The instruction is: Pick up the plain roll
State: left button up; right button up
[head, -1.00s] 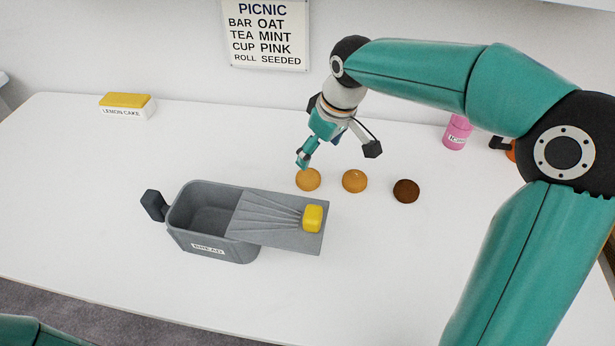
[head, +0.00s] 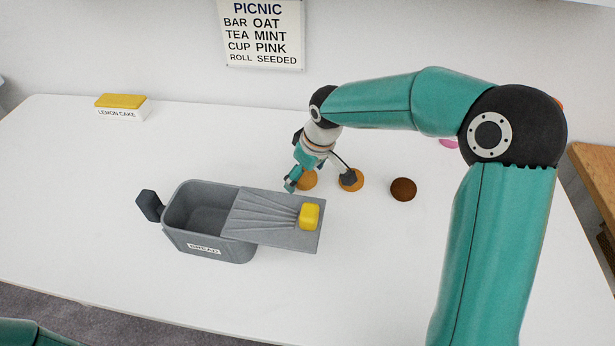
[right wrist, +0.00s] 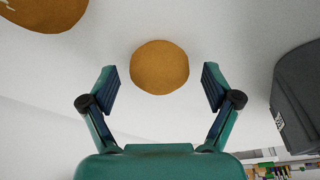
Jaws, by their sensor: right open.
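I cannot surely tell which is the plain roll. My right gripper (head: 320,181) is open and empty, low over the left tan roll, with one finger on each side of it. The right finger partly covers the middle roll. In the right wrist view, a smooth tan roll (right wrist: 159,67) shows between the open fingertips (right wrist: 159,88), apart from both. Another tan roll (right wrist: 45,10) is cut off at the top left. My left gripper is out of view.
A dark brown roll (head: 403,189) lies further right. The grey bin (head: 207,248) has a slid-aside lid (head: 268,228) with a yellow knob (head: 309,216). A lemon cake box (head: 122,107) stands back left. A pink thing (head: 448,143) is mostly hidden by my arm.

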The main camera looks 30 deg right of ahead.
jog(key=c, duration=1.2)
